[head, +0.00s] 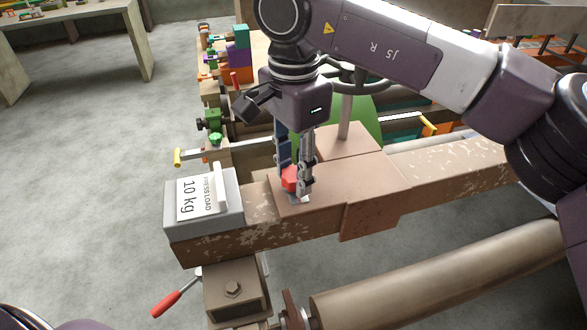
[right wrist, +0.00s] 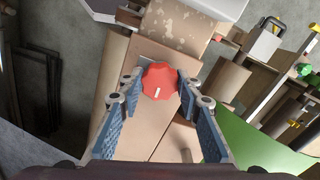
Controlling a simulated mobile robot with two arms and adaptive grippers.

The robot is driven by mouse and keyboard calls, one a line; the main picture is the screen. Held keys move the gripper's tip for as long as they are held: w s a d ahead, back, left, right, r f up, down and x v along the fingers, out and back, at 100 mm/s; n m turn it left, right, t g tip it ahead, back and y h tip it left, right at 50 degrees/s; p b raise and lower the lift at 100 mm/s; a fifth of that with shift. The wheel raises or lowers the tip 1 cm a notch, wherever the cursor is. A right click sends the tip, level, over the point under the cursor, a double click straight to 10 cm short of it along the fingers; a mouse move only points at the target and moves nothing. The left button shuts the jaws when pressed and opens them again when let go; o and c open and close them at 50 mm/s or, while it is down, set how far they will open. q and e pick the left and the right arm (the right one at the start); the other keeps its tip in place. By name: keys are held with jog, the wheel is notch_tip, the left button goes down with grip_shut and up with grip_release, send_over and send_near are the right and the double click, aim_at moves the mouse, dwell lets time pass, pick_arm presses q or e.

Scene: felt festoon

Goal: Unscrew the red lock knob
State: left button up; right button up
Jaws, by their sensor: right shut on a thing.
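The red lock knob (head: 289,178) sits on top of the brown press beam in the head view, partly hidden by my fingers. In the right wrist view the knob (right wrist: 159,79) is a red lobed disc with a white mark toward its lower edge. My right gripper (head: 294,178) points down over the knob. Its two blue-padded fingers (right wrist: 158,92) stand on either side of the knob and are shut on it. My left gripper is not in view; only a bit of dark arm shows at the bottom left of the head view.
A grey block labelled 10 kg (head: 203,202) rests on the beam's left end. A red-handled lever (head: 168,305) sticks out below. A large roller (head: 430,275) runs along the front. A dark handwheel and a green part stand behind the gripper. Grey floor is clear at left.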

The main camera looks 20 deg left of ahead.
aim_at(294, 174)
jog(key=shift+w+r, duration=0.1)
jog(key=shift+r, duration=0.05)
dwell(0.4)
jog(key=o, duration=1.2)
jog(key=shift+c, duration=0.2)
notch_tip(294, 174, up, 12)
